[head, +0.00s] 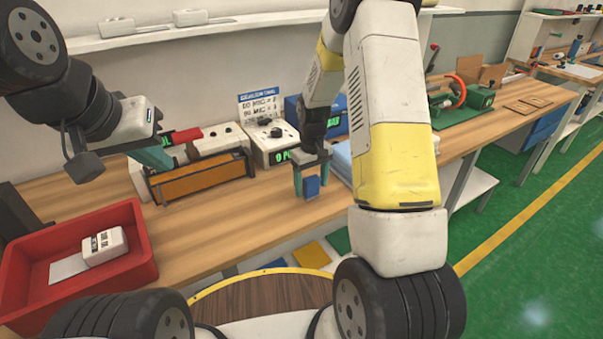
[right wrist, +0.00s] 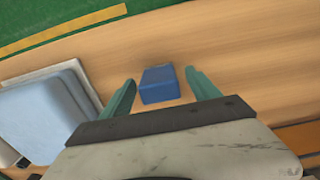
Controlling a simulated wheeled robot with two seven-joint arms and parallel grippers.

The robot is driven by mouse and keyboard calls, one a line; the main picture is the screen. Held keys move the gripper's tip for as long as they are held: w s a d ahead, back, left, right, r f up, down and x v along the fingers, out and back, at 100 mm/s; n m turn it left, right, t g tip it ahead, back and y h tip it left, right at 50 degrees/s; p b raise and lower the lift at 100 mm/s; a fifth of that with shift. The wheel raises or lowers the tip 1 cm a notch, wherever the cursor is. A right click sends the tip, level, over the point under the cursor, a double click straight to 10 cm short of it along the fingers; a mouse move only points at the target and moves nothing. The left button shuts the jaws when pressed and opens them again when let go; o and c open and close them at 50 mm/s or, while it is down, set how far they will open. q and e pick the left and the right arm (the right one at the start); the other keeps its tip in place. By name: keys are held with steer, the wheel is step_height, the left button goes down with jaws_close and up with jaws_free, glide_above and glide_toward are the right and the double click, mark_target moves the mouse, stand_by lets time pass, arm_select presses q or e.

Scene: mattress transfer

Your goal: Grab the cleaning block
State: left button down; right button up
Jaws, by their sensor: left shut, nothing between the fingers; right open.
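The cleaning block appears to be the small blue block (head: 312,187) on the wooden bench near its front edge. In the right wrist view the blue block (right wrist: 159,84) lies between the fingertips, with a gap on each side. My right gripper (head: 311,178) is open and points down over it. Its teal fingers (right wrist: 160,79) do not visibly touch the block; their exact height above the bench is hard to tell. My left gripper (head: 165,150) is shut and empty, above the bench at the left, near the grey and orange device.
A red tray (head: 143,265) holding a white box (head: 105,246) stands at the left. A grey and orange device (head: 203,178) and a display box (head: 270,143) stand behind. A pale blue stack (right wrist: 42,112) lies beside the block. Bare bench lies left of the block.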

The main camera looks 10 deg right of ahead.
steer(key=shift+f, duration=0.8)
steer(key=c, duration=1.5)
steer(key=shift+r, duration=0.1)
